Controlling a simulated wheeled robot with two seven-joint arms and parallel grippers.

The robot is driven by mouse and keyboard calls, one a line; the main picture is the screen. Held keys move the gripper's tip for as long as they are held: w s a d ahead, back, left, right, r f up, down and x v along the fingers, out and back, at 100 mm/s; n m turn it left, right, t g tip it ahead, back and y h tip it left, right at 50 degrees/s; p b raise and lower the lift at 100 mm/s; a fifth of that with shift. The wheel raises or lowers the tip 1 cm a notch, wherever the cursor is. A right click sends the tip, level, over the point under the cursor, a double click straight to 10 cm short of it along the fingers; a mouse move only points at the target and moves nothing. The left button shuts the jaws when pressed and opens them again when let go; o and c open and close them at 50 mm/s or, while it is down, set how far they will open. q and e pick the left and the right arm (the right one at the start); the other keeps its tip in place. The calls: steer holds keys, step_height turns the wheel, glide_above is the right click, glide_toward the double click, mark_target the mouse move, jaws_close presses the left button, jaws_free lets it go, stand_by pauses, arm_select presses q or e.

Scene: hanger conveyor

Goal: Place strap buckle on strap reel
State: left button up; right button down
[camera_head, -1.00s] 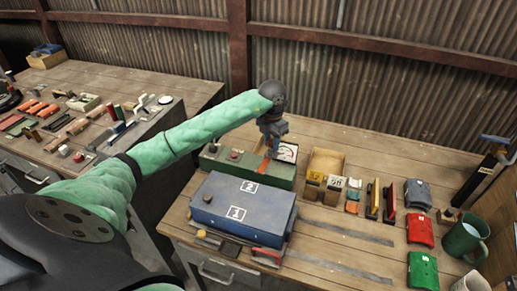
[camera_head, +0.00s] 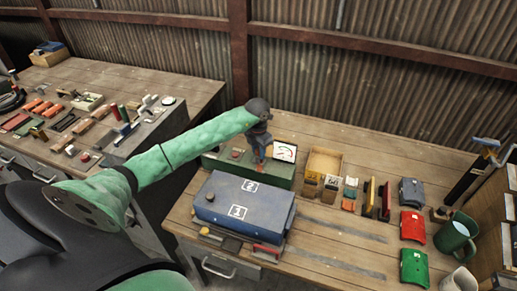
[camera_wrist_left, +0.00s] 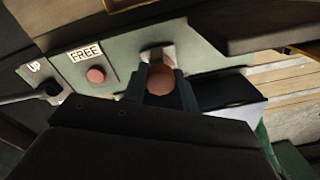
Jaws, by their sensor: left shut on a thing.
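My left gripper (camera_head: 261,160) is over the green box (camera_head: 222,162) at the back of the near bench, left of its white-faced gauge (camera_head: 285,152). In the left wrist view the gripper's dark fingers close around a rounded reddish-brown thing (camera_wrist_left: 160,79). A pale piece shows just beyond it, against the green panel (camera_wrist_left: 120,68). I cannot tell whether the held thing is fixed to the box. I cannot make out a strap buckle or a strap reel for certain. My right gripper is not in view.
The panel has a FREE label, a red button (camera_wrist_left: 96,75) and an UP label by a black knob (camera_wrist_left: 52,88). A blue case (camera_head: 243,205) stands in front. A wooden tray (camera_head: 325,160), coloured blocks and a green mug (camera_head: 456,234) lie right.

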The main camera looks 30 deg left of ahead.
mark_target(258, 149)
arm_select(q)
steer(key=shift+f, duration=0.1)
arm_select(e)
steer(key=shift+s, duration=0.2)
arm_select(q)
steer(key=shift+f, duration=0.15)
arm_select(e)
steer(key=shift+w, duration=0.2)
arm_select(q)
steer(key=o, duration=0.9)
steer(key=shift+o, duration=0.8)
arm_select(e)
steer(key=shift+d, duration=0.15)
arm_select(q)
steer(key=shift+r, duration=0.2)
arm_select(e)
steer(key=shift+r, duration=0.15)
